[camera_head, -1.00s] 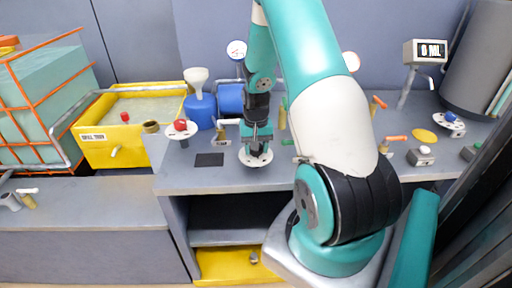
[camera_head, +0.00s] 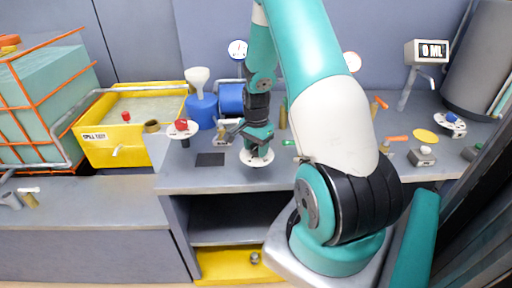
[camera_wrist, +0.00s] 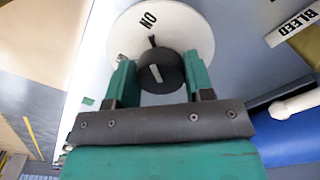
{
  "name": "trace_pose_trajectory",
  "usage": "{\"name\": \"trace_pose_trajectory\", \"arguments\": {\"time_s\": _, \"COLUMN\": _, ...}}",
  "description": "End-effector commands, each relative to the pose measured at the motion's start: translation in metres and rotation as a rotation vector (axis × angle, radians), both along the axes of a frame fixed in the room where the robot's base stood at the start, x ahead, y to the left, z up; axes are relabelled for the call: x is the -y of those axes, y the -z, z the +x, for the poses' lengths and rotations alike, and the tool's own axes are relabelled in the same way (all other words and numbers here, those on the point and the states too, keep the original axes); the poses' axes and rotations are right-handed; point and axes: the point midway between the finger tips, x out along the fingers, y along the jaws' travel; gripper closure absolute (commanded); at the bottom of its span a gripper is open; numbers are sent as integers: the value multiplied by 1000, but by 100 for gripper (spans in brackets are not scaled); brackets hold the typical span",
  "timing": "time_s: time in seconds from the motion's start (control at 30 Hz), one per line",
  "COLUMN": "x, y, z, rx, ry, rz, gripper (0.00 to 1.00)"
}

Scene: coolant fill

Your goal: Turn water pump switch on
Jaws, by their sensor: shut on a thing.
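The switch is a round black knob (camera_wrist: 162,72) on a white dial plate (camera_wrist: 190,25). In the wrist view the dial carries the word ON near its upper left, and a black pointer at the knob's upper edge points towards that word. In the head view the white dial (camera_head: 257,161) sits on the bench, with its knob hidden by my gripper (camera_head: 257,150). In the wrist view my gripper (camera_wrist: 160,80) has one teal finger on each side of the knob and is shut on it. Any other dial lettering is hidden.
A white disc with a red knob (camera_head: 181,126) stands left of the dial, beside a yellow tank (camera_head: 130,128). A blue container (camera_head: 201,110) stands behind. Orange-handled valves (camera_head: 394,139) are to the right. A dark flat pad (camera_head: 210,160) lies just left of the dial.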

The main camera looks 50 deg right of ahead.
Motion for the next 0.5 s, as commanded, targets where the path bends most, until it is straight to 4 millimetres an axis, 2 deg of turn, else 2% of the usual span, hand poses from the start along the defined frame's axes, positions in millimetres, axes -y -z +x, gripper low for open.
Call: {"name": "trace_pose_trajectory", "arguments": {"time_s": 0.5, "x": 3, "y": -1, "z": -1, "rx": -1, "ry": 88, "rz": -7, "gripper": 76}}
